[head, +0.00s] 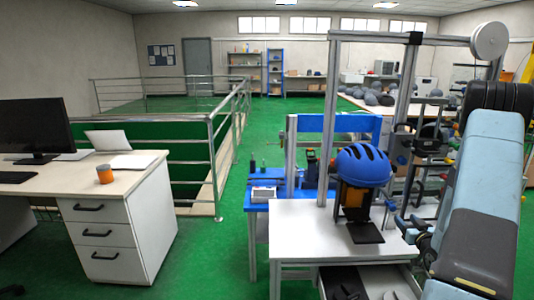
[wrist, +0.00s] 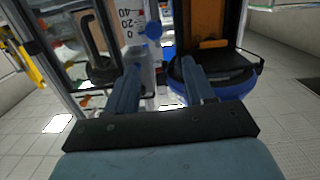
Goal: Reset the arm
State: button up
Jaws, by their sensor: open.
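My arm fills the right side of the head view, bent, with light blue and dark grey links. My gripper (head: 404,228) is low beside the tower's white table, right of the helmet. In the wrist view my gripper (wrist: 159,64) has its two grey fingers spread apart, with nothing held between them. The blue helmet (head: 362,166) sits on an orange and black stand on the white table (head: 297,218). The wrist view looks upside down and shows the helmet (wrist: 238,88) just beyond the right finger, apparently apart from it.
The drop tower's grey metal frame (head: 325,120) rises close to my arm, with a wheel (head: 489,41) at its top. An open drawer (head: 345,281) is under the table. A desk (head: 125,215) stands left, and railings (head: 212,150) stand behind. Green floor between desk and table is clear.

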jog(key=w+a+r+g+h, duration=0.1)
jog(key=a+r+g, duration=0.15)
jog(key=r, duration=0.35)
jog(key=w+a+r+g, duration=0.1)
jog(key=w+a+r, duration=0.1)
jog(key=a+r, duration=0.35)
jog(key=s+a+r+g, duration=0.3)
jog(key=s+a+r, duration=0.3)
jog(key=r, duration=0.5)
jog(key=s+a+r+g, duration=0.1)
jog(key=s+a+r, duration=0.1)
jog(key=s+a, duration=0.3)
jog(key=s+a+r+g+y, duration=0.1)
jog(key=s+a, duration=0.4)
jog(key=s, duration=0.8)
jog(key=s+a+r+g+y, duration=0.1)
jog(key=s+a+r+g, duration=0.2)
jog(key=s, duration=0.7)
jog(key=a+r, duration=0.2)
jog(key=a, duration=0.1)
